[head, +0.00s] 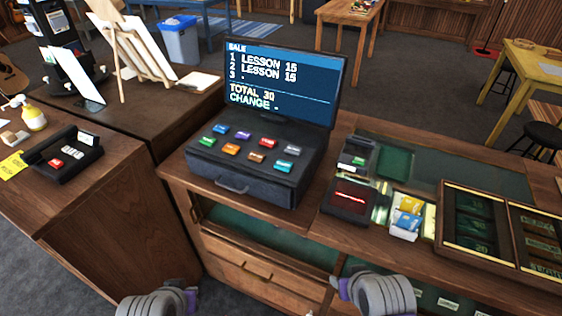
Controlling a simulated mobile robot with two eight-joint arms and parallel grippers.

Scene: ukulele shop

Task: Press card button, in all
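The cash register (240,178) stands on the counter in the middle of the head view. The key labels are too small to read, so I cannot tell which is the card button. The screen (283,85) reads SALE, two lines of LESSON 15, TOTAL 30 and CHANGE with a dash. Parts of both my arms show at the bottom edge, below the register. No gripper fingers are visible.
Right of the register are a small dark device with a red strip (352,197), a holder of cards (407,218) and a compartmented wooden tray (487,243). A black device with a red button (68,155) and a spray bottle (34,117) stand on the left counter.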

